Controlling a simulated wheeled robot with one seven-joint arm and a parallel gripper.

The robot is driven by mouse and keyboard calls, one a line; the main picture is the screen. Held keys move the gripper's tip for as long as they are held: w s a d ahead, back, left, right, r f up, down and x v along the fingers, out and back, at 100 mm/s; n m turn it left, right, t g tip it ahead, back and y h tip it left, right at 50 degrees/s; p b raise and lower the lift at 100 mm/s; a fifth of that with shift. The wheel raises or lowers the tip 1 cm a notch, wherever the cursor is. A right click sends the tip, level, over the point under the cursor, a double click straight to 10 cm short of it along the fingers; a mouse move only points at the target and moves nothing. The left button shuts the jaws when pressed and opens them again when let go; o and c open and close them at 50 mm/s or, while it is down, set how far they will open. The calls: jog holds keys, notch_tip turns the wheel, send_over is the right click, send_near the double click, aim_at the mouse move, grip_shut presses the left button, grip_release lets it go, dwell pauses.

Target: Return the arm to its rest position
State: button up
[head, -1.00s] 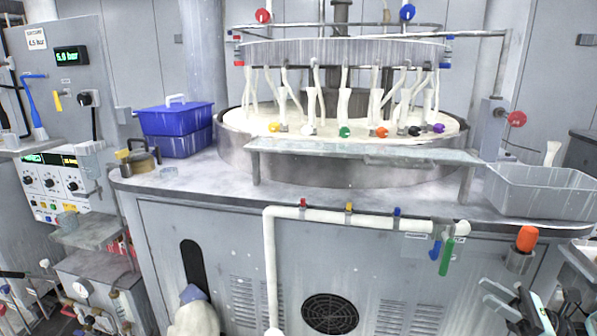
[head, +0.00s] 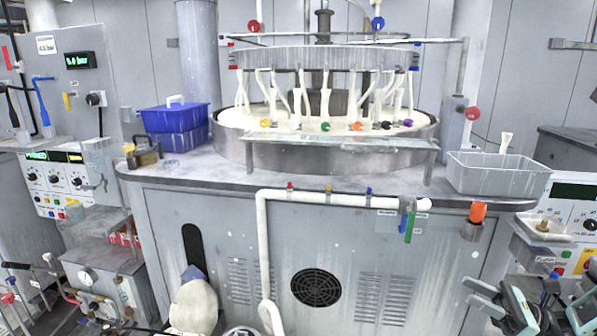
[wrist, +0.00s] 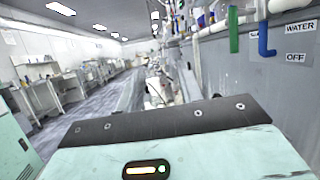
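My gripper (head: 474,292) is at the lower right of the head view, in front of the polishing machine's cabinet (head: 230,215). Its two light grey fingers point left and stand apart, with nothing visible between them. My dark and pale green arm parts beside it are partly cut off by the bottom edge. In the wrist view, a pale green housing with a dark plate and a small lit indicator fills the lower part; no fingertips show there. Nothing is seen touching the gripper.
A clear bin (head: 497,177) sits on the worktop's right end, with an orange-topped holder (head: 478,212) below. A white pipe (head: 340,197) runs along the cabinet front. Blue bins (head: 173,120) stand left of the round platen machine (head: 325,160). The wrist view shows an open aisle (wrist: 100,95).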

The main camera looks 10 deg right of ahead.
jog(key=s+a+r+n+g+h+p, duration=0.1)
jog(key=s+a+r+n+g+h, duration=0.2)
jog(key=a+n+g, duration=0.3)
jog(key=s+a+r+n+g+h+p, duration=0.1)
jog(key=s+a+r+n+g+h, duration=0.2)
jog(key=a, duration=0.5)
jog(key=s+a+r+n+g+h, duration=0.2)
jog(key=s+a+n+g+h, duration=0.1)
jog(key=a+n+g, duration=0.35)
jog(key=s+a+r+n+t+h+p, duration=0.1)
jog(key=s+a+r+n+t+h, duration=0.2)
jog(key=s+n+h, duration=0.2)
jog(key=s+a+r+n+t+h+p, duration=0.2)
jog(key=s+a+r+n+t+h, duration=0.1)
jog(key=s+n, duration=0.4)
jog(key=r+n+t+h, duration=0.1)
jog(key=n+h, duration=0.1)
jog(key=shift+a+r+h, duration=0.25)
jog(key=shift+a+h, duration=0.05)
jog(key=shift+a, duration=0.1)
jog(key=shift+n, duration=0.25)
